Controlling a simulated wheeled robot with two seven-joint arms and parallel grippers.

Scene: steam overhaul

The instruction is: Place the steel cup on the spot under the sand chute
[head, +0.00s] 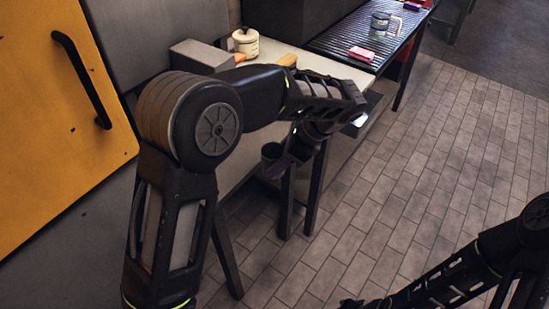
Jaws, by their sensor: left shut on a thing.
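My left gripper (279,165) is shut on a small dark cup-shaped thing (270,152), held beside the front edge of the pale bench. It looks like the steel cup, but it is small and in shade. My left forearm crosses over the bench and hides part of it. My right gripper (352,303) is at the bottom edge, partly cut off, and its jaws cannot be made out. I cannot make out the sand chute or the spot under it.
The pale bench (325,66) holds a cream lidded pot (246,41) and a grey block (200,54). Beyond it, a dark ribbed table (345,40) bears a grey mug (380,22) and a pink block (361,54). A yellow panel stands left. The tiled floor at right is clear.

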